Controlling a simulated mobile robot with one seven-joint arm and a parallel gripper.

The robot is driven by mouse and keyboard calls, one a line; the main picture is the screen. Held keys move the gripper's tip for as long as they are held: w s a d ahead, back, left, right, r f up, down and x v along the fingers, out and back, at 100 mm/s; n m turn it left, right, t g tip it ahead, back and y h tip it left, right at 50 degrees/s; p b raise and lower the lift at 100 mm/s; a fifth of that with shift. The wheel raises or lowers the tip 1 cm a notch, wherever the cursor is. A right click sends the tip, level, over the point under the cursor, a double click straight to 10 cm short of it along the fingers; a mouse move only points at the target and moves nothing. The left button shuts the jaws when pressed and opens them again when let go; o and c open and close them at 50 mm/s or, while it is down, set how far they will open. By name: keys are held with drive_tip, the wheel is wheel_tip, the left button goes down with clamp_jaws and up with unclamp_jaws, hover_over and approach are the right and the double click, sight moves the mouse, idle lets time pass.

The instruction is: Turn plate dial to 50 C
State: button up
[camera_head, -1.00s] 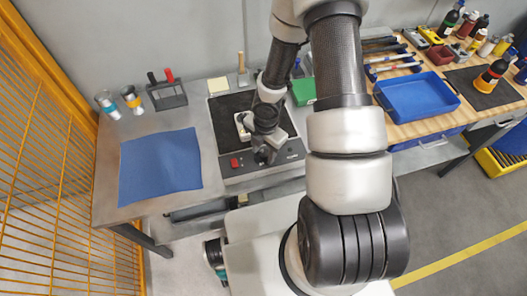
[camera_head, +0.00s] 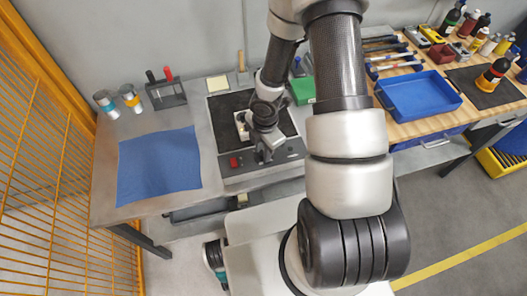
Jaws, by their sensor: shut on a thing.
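The hot plate (camera_head: 222,110) sits on the grey bench, with a dark top and a grey front panel. A red switch (camera_head: 234,162) shows at the left of its front panel. My gripper (camera_head: 264,156) reaches down to the front panel, right of the red switch, and is shut on the plate dial there. The dial itself is hidden behind the gripper, and its setting cannot be read.
A blue mat (camera_head: 158,166) lies left of the plate. Two small jars (camera_head: 130,98) and a black rack (camera_head: 165,93) stand behind it. A blue tray (camera_head: 418,96) is on the wooden bench at right. A yellow mesh fence (camera_head: 45,150) borders the left.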

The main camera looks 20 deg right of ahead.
drive_tip(key=m+b, duration=0.1)
drive_tip(key=m, duration=0.2)
drive_tip(key=shift+a+f+m+b, duration=0.1)
drive_tip(key=shift+f+m+b, duration=0.05)
drive_tip(key=shift+m+b, duration=0.25)
drive_tip(key=m+b, duration=0.1)
drive_tip(key=m, duration=0.2)
drive_tip(key=shift+w+m+b, duration=0.15)
drive_tip(key=shift+m+b, duration=0.15)
drive_tip(key=shift+b, duration=0.1)
drive_tip(key=m+b, duration=0.2)
drive_tip(key=m, duration=0.1)
drive_tip(key=shift+m+h, duration=0.3)
drive_tip(key=shift+m, duration=0.1)
drive_tip(key=m+b, duration=0.1)
drive_tip(key=m, duration=0.2)
drive_tip(key=shift+w+m+b, duration=0.1)
drive_tip(key=shift+m+b, duration=0.2)
drive_tip(key=shift+b, duration=0.1)
drive_tip(key=m+b, duration=0.2)
drive_tip(key=m, duration=0.3)
drive_tip(key=m+b, duration=0.1)
drive_tip(key=m, duration=0.4)
drive_tip(key=shift+g, duration=0.4)
drive_tip(key=shift+m, duration=0.3)
drive_tip(key=o, duration=1)
